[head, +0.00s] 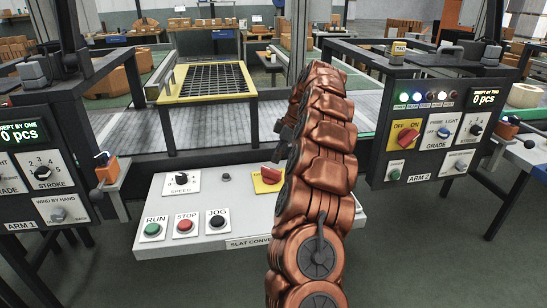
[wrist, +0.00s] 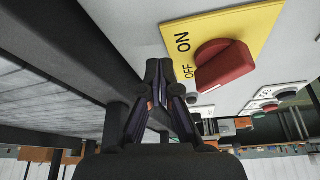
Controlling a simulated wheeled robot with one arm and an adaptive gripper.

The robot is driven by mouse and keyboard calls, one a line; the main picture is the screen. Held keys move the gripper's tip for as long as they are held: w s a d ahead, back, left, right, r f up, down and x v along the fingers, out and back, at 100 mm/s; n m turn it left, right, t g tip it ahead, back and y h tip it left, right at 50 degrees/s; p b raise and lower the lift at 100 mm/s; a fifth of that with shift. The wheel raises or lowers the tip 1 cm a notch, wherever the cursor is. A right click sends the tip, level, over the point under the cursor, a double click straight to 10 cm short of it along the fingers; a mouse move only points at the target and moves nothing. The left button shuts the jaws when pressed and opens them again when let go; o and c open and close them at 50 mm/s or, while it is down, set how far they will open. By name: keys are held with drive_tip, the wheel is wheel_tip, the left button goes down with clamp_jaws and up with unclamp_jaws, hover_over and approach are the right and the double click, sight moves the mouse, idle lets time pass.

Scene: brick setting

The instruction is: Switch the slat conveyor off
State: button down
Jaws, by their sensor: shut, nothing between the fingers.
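The slat conveyor's control panel (head: 330,228) is a pale, sloping box. On it a red rotary switch (head: 270,175) sits on a yellow plate (head: 262,187), partly hidden by my arm. In the wrist view the red switch (wrist: 226,70) and its yellow plate (wrist: 262,22), marked ON and OFF, are large at upper right. I cannot tell which mark the switch points to. My gripper (wrist: 160,70) is shut and empty, just left of the plate and apart from the switch. In the head view my arm hides most of the gripper.
The panel also has a speed knob (head: 181,179) and RUN (head: 152,229), STOP (head: 184,225) and JOG (head: 217,221) buttons. The grey conveyor bed (head: 110,125) runs behind it. Dark control boxes for ARM 1 (head: 40,165) and ARM 2 (head: 425,130) flank it.

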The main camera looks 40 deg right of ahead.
drive_tip(key=shift+w+d, duration=0.15)
drive_tip(key=shift+d, duration=0.2)
drive_tip(key=shift+w+d+r+p, duration=0.1)
drive_tip(key=shift+d+r+p, duration=0.15)
drive_tip(key=shift+r, duration=0.5)
drive_tip(key=shift+w+d+r+p, duration=0.1)
drive_tip(key=shift+d+r, duration=0.2)
drive_tip(key=shift+r, duration=0.4)
drive_tip(key=shift+d+r+p, duration=0.2)
drive_tip(key=shift+d+r, duration=0.1)
drive_tip(key=shift+r, duration=0.45)
drive_tip(key=r+p, duration=0.1)
drive_tip(key=d+r+p, duration=0.1)
drive_tip(key=r+p, duration=0.2)
drive_tip(key=p, duration=0.1)
drive_tip(key=shift+w+d+r, duration=0.3)
drive_tip(key=shift+r, duration=0.1)
